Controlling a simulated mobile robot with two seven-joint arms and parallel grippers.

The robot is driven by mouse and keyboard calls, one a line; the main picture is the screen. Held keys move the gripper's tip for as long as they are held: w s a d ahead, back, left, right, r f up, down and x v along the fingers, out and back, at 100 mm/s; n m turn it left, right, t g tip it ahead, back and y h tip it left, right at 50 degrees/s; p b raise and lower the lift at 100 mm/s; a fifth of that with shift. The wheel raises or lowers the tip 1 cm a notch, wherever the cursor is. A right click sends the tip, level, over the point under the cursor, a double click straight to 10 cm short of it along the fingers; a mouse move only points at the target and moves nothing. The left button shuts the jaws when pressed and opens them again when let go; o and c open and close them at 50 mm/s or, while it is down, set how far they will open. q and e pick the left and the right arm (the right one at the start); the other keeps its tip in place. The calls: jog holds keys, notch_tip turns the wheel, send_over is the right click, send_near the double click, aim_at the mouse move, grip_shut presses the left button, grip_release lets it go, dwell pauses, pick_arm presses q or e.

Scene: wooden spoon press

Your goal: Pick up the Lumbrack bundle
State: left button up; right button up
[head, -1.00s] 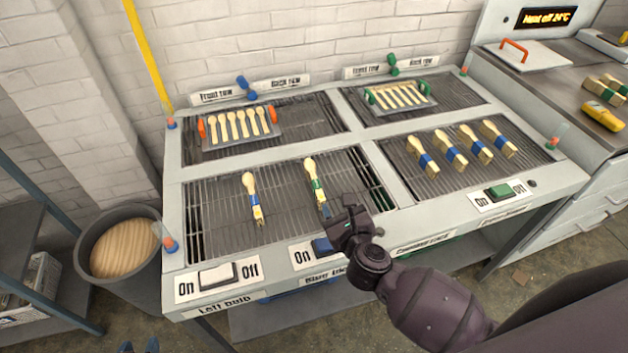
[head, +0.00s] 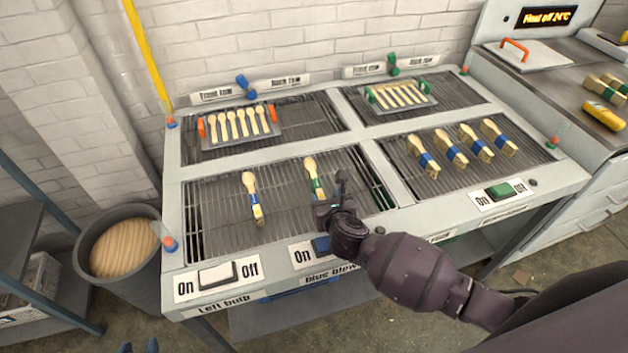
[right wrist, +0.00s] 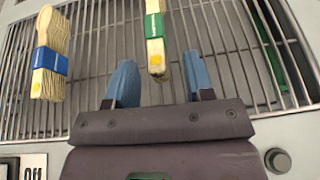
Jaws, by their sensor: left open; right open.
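Two wooden spoon bundles lie on the front left rack (head: 215,230): one with a blue band (head: 252,197) and one with a green band (head: 313,175). I see no readable Lumbrack name on either. In the right wrist view, the green-banded bundle (right wrist: 155,40) has a yellow dot on its near end, and the blue-banded bundle (right wrist: 50,55) lies to its left. My right gripper (head: 331,192) is open, its blue fingers (right wrist: 158,80) around or just short of the green-banded bundle's near end. My left gripper (head: 138,347) is open and empty at the bottom edge.
Several blue-banded bundles (head: 463,148) lie on the front right rack. Spoon trays with orange handles (head: 240,128) and green handles (head: 400,97) sit at the back. A bin (head: 115,245) stands left.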

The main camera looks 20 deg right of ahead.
aim_at(322, 196)
jog(key=shift+a+x, duration=0.1)
jog(key=shift+x, duration=1.05)
jog(key=shift+a+x, duration=0.15)
jog(key=shift+x, duration=0.95)
jog(key=shift+s+f, duration=0.1)
jog(key=shift+c, duration=0.3)
grip_shut()
